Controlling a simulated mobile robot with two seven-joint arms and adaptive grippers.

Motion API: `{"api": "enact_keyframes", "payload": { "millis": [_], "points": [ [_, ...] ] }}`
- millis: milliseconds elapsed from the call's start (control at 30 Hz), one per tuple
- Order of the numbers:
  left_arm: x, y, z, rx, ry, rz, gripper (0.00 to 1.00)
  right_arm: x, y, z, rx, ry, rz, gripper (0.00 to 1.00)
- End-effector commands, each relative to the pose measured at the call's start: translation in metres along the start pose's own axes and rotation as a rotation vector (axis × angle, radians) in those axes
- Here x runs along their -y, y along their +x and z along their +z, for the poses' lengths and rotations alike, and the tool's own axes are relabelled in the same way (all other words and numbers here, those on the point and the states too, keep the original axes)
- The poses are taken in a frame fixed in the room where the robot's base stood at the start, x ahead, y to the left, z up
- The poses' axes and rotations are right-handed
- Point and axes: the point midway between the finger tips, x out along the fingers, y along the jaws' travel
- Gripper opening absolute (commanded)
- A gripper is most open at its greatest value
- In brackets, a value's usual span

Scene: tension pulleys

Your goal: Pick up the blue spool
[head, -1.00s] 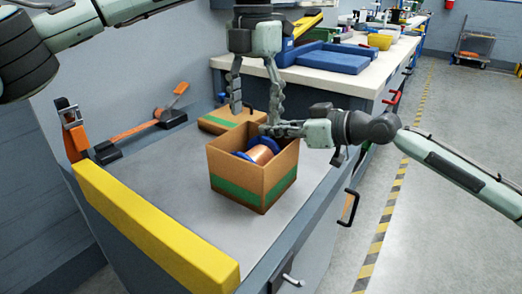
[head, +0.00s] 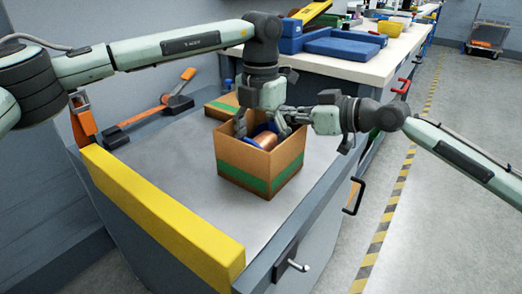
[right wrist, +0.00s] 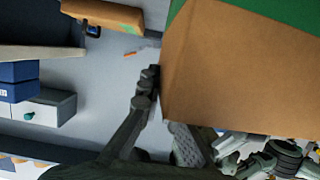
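The blue spool (head: 265,141), with blue flanges and a copper-coloured winding, lies inside the open cardboard box (head: 258,170) with a green band. My left gripper (head: 261,127) points down into the box, its fingers apart on either side of the spool; I see no clear grip, and the fingertips are partly hidden. My right gripper (head: 284,121) is at the box's back-right rim. In the right wrist view its fingers (right wrist: 161,100) are on either side of the box wall (right wrist: 240,75), the right fingertip hidden behind the box.
A second cardboard box (head: 221,106) stands behind on the grey worktop. A yellow bar (head: 165,215) edges the worktop at left, with an orange-handled tool (head: 160,112) nearby. A bench with blue trays (head: 342,49) is behind. The front worktop is clear.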

Motion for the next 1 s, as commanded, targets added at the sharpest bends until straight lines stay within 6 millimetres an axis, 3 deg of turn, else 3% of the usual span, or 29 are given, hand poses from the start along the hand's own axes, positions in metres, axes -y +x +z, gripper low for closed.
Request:
{"api": "enact_keyframes", "payload": {
  "millis": [200,800,1000],
  "points": [
    [0.0,0.0005,0.0003,0.002,0.0,0.0,0.75,-0.0002,0.0,-0.0002,-0.001,-0.001,0.001,0.0],
    [-0.0002,0.0003,0.0003,0.001,0.0,0.001,0.01,-0.0002,-0.0001,-0.0004,-0.001,-0.001,0.001,0.0],
    [-0.0003,-0.0014,0.0008,0.004,0.0,0.001,0.0,-0.0002,-0.0001,-0.0005,-0.001,-0.001,0.001,0.0]
  ]
}}
